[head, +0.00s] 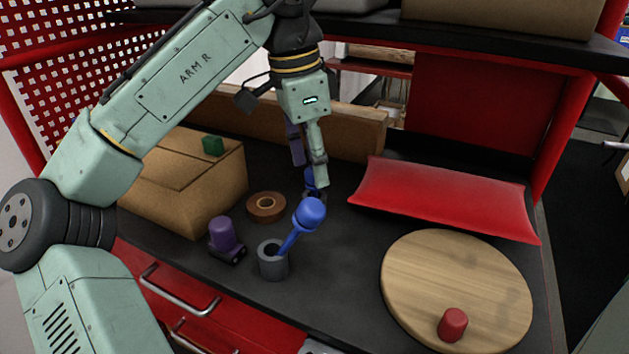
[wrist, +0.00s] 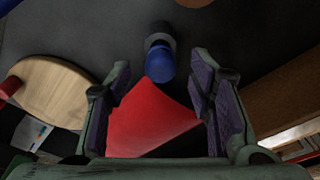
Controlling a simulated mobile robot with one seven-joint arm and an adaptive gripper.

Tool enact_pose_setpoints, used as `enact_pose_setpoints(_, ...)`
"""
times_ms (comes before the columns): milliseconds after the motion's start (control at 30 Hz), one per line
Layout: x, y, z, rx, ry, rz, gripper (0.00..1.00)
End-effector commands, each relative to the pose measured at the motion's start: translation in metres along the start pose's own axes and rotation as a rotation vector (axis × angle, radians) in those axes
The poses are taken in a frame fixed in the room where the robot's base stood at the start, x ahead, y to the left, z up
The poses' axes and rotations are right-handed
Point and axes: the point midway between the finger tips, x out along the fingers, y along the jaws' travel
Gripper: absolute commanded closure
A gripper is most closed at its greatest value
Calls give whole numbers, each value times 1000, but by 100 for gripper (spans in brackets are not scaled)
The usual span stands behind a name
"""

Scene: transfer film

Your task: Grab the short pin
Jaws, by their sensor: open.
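The shorter-looking blue pin (head: 310,180) stands in a grey holder at the back, partly hidden by my gripper (head: 309,172). In the wrist view its blue head (wrist: 160,66) shows ahead between my open fingers, with the grey holder (wrist: 160,38) just beyond. My gripper points down over it, and the fingers appear apart from it. A longer blue pin (head: 308,214) leans to the right in a grey cup (head: 273,262) nearer the front.
A tape roll (head: 266,207) and purple piece (head: 226,236) lie left of the pins. A red cushion (head: 445,197) and round wooden board (head: 460,275) with a red cylinder (head: 452,324) are right. A cardboard box (head: 185,185) carries a green block (head: 213,145). A wooden rail (head: 355,125) stands behind.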

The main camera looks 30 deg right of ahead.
Motion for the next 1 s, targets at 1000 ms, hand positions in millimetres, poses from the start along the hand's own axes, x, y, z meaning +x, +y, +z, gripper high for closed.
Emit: enact_pose_setpoints(1000, 22, 0, 0, 0, 1, -1, 90)
